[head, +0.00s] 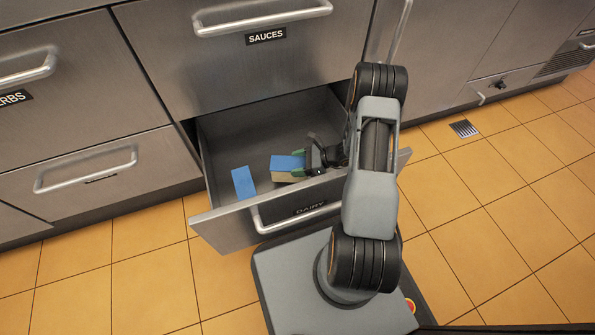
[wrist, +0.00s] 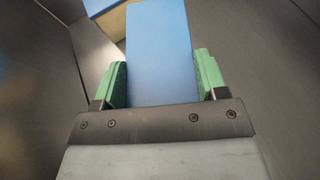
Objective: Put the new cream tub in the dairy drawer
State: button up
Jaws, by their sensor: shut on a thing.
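The dairy drawer (head: 225,230) is pulled open under the sauces drawer; its label reads DAIRY. My gripper (head: 302,164) reaches into it, shut on a box-shaped tub with a blue top (head: 285,162) and a tan side. In the wrist view the blue top (wrist: 160,45) lies between the green finger pads, which are partly hidden by the gripper body. The held tub is low inside the drawer; I cannot tell whether it touches the floor. No lettering shows that it is the new cream tub.
Another blue-topped item (head: 243,182) sits in the drawer, left of the held tub. The right part of the drawer is hidden by my arm. The sauces drawer (head: 250,60) is shut above. Bare drawer floor shows behind the tubs.

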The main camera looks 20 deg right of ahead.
jog(key=shift+f+b, duration=0.8)
jog(key=shift+f, duration=0.85)
jog(key=shift+f, duration=0.1)
jog(key=o, duration=1.2)
jog(key=shift+o, duration=0.2)
jog(key=p+v, duration=0.3)
jog(key=v, duration=0.4)
jog(key=s+a+r+n+h, duration=0.2)
jog(key=s+r+n+h, duration=0.2)
jog(key=r+n, duration=0.3)
jog(key=s+a+r+n+g+h, duration=0.1)
jog(key=s+a+r+n+h, duration=0.2)
jog(key=r+n, duration=0.5)
jog(key=s+a+r+n+g+h, duration=0.1)
jog(key=s+a+r+n+h, duration=0.2)
jog(key=r+n, duration=0.4)
notch_tip(320, 180, up, 7)
jog(key=shift+s+f+n+h, duration=0.2)
jog(key=shift+s+n+h, duration=0.1)
jog(key=shift+s+h, duration=0.75)
